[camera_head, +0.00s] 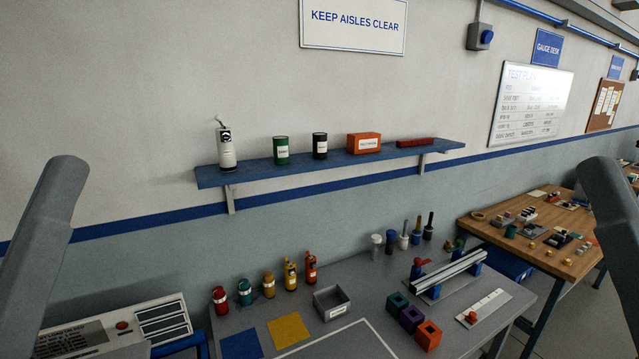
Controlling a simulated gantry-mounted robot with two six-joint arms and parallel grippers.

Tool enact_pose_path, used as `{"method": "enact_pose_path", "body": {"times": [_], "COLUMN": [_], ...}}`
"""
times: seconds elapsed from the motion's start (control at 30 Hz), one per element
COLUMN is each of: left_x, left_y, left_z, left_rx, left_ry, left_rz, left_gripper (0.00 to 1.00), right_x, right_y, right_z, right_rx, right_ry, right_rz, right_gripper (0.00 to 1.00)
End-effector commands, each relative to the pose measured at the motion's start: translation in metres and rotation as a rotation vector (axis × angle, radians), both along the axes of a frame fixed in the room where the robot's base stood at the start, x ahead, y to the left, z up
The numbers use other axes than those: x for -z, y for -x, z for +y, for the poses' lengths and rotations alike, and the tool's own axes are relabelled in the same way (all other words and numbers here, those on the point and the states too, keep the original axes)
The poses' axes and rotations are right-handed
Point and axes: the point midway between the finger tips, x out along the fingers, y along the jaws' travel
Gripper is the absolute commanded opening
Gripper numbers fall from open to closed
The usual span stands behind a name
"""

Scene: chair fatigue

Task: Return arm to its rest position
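A grey link of my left arm (42,240) rises along the left edge of the head view. A matching link of my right arm (612,225) stands at the right edge. Both links are cut off by the picture's edges. Neither gripper is in view, so I cannot see their fingers or whether they hold anything. No part of either arm in view touches the things on the grey table (375,285).
The table holds several coloured bottles (268,284), a grey tray (331,302), blue and yellow mats (288,329), coloured blocks (411,318) and a rail fixture (448,272). A blue wall shelf (240,177) is behind. A wooden table (480,229) stands right.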

Motion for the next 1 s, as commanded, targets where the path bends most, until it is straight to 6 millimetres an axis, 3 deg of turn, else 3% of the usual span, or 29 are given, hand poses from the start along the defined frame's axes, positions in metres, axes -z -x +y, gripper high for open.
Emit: {"method": "enact_pose_path", "body": {"times": [0.03,0.3,0.4,0.57,1.0], "left_x": [-0.052,-0.181,-0.214,-0.237,-0.233], "left_y": [0.0,0.0,0.0,0.0,0.0], "left_z": [0.0,0.0,0.0,0.0,0.0], "left_rx": [-0.001,-0.002,-0.002,-0.002,-0.002], "left_ry": [-0.001,-0.001,-0.001,-0.001,-0.001], "left_rz": [0.0,0.0,0.0,0.0,0.0], "left_gripper": [0.84,0.84,0.84,0.84,0.84], "right_x": [-0.053,-0.181,-0.215,-0.237,-0.233], "right_y": [0.0,0.0,0.0,0.0,0.0], "right_z": [0.0,0.0,0.0,0.0,0.0], "right_rx": [0.0,0.0,0.0,0.0,0.0], "right_ry": [0.0,0.0,0.0,0.0,0.0], "right_rz": [0.0,0.0,-0.001,0.0,0.001], "right_gripper": [0.5,0.5,0.5,0.5,0.5]}}
